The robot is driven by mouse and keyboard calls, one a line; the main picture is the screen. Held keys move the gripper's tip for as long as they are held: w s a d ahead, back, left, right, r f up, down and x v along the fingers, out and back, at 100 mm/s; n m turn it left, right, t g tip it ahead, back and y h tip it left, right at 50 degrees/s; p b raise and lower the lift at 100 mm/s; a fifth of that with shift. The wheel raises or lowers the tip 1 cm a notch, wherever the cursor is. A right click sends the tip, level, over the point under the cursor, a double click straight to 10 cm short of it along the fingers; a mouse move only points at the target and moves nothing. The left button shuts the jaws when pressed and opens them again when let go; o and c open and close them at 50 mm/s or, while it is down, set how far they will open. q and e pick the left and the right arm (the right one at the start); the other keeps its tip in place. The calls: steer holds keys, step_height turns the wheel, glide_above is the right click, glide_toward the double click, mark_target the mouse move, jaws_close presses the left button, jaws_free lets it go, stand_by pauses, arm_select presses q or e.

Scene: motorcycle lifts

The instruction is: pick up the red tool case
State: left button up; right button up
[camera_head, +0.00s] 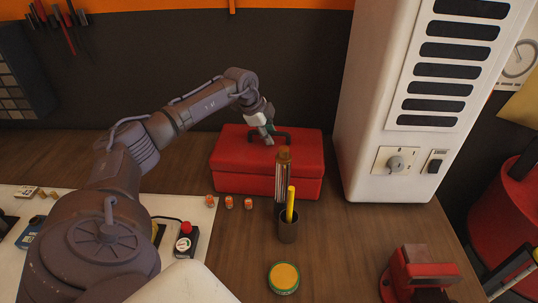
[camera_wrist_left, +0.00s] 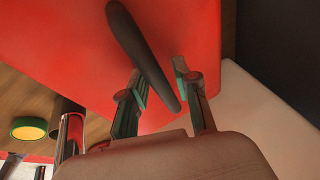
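The red tool case (camera_head: 267,178) stands closed on the wooden bench, left of the white cabinet. Its dark handle (camera_head: 284,135) is on the lid. My left gripper (camera_head: 268,138) is just above the lid at the left part of the handle. In the left wrist view the red lid (camera_wrist_left: 70,40) fills much of the picture. The dark handle (camera_wrist_left: 140,50) runs between the two fingers of my left gripper (camera_wrist_left: 160,78). The fingers are apart, with a gap beside the handle. My right gripper is not in view.
A dark cup (camera_head: 288,228) with a yellow marker stands in front of the case. Several small orange-topped items (camera_head: 229,202) lie front left. The white cabinet (camera_head: 375,110) is close on the right. A yellow-green tin (camera_head: 284,277) and red vise (camera_head: 420,272) are nearer.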

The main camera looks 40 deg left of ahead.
arm_select(q)
jaws_close()
steer(key=shift+r, duration=0.1)
